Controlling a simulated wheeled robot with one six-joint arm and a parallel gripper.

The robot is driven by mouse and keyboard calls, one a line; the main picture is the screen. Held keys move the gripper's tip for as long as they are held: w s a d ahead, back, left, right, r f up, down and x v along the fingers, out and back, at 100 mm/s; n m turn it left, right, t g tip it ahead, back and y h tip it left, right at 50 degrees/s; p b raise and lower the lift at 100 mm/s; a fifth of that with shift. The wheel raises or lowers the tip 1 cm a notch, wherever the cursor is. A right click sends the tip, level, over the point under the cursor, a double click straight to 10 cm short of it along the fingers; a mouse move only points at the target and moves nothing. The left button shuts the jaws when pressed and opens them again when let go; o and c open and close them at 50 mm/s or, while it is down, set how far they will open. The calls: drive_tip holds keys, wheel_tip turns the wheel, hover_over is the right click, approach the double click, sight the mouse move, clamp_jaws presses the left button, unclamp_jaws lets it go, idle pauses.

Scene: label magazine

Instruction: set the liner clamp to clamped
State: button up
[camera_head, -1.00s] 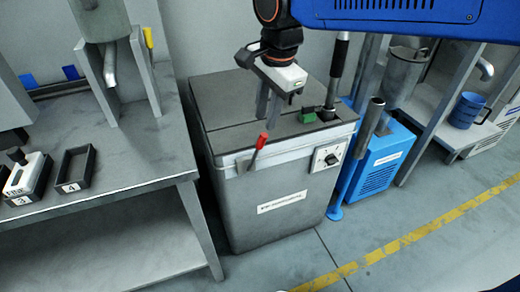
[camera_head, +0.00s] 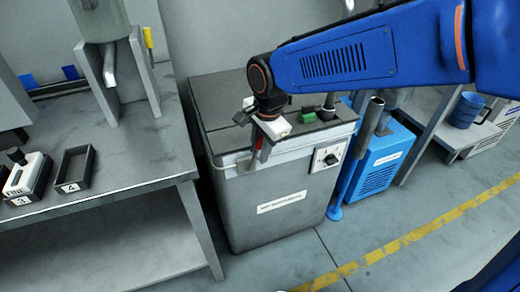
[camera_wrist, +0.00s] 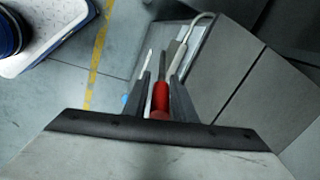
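The lever with a red handle, which I take to be the liner clamp, sits at the front top edge of the grey cabinet. In the head view its red handle (camera_head: 260,143) is partly hidden by my gripper (camera_head: 257,158) and points up. In the wrist view the red handle (camera_wrist: 160,98) lies between the two fingers of my gripper (camera_wrist: 160,76), with its metal shank running on past the fingertips. The fingers look parted, with a narrow gap to the handle; contact is hard to judge.
The grey cabinet (camera_head: 240,195) has a rotary knob (camera_head: 328,158) on its front and a green block (camera_head: 307,115) on top. A workbench (camera_head: 120,182) with black trays stands left. A blue unit (camera_head: 385,165) stands right. The floor in front is clear.

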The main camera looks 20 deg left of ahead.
clamp_jaws()
drive_tip(key=shift+w+d, duration=0.1)
drive_tip(key=shift+w+d+f+m+g+y, duration=0.15)
drive_tip(key=shift+w+d+f+g+y, duration=0.35)
drive_tip(key=shift+f+g+y, duration=0.65)
drive_tip(key=shift+w+d+f+m+g+y, duration=0.3)
drive_tip(key=shift+d+f+g+y, duration=0.4)
drive_tip(key=shift+y, duration=0.8)
drive_tip(key=shift+w+d+f+m+g+y, duration=0.1)
drive_tip(key=shift+w+d+f+g+y, duration=0.4)
drive_tip(key=shift+f+g+y, duration=0.65)
drive_tip(key=shift+r+y, duration=0.2)
drive_tip(key=shift+y, duration=0.1)
